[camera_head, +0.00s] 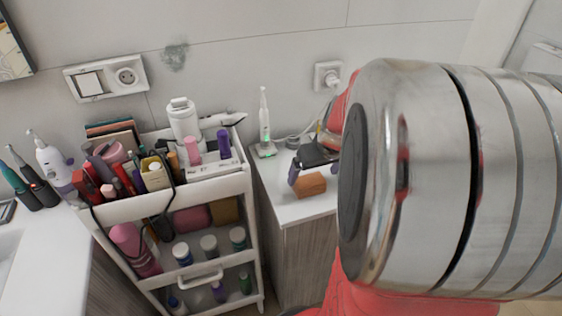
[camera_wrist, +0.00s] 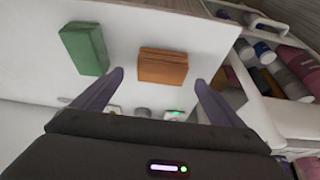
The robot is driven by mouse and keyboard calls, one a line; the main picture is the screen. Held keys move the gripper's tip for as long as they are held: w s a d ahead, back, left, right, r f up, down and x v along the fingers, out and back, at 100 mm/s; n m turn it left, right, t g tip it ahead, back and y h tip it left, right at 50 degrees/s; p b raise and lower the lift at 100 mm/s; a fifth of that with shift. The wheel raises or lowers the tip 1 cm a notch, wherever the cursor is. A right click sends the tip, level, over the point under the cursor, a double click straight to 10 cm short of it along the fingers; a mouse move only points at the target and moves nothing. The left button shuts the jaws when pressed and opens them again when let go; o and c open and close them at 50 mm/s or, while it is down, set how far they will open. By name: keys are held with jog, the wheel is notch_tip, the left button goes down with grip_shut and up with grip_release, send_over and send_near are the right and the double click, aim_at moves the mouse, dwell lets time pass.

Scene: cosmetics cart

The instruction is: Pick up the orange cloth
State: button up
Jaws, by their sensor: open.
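The orange cloth (camera_head: 310,186) is a small folded block on the white top of the cabinet. In the wrist view the orange cloth (camera_wrist: 162,67) lies just beyond the fingertips, roughly centred between them. My gripper (camera_head: 313,173) is open, with its purple fingers spread just behind the cloth in the head view. In the wrist view my gripper (camera_wrist: 159,79) shows nothing held between its fingers. I cannot tell exactly how high the fingertips are above the cabinet top.
A green folded cloth (camera_wrist: 84,48) lies beside the orange one. An electric toothbrush (camera_head: 264,125) stands on a base at the back of the cabinet top. A white cart (camera_head: 215,188) full of cosmetics stands to the left. My arm hides the right side of the head view.

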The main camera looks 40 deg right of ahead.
aim_at(310, 180)
jog(key=shift+f, duration=0.1)
jog(key=shift+x, duration=2.5)
jog(key=shift+a, duration=0.1)
jog(key=shift+c, duration=0.5)
jog(key=c, duration=1.1)
jog(key=shift+c, duration=0.2)
notch_tip(310, 180, up, 10)
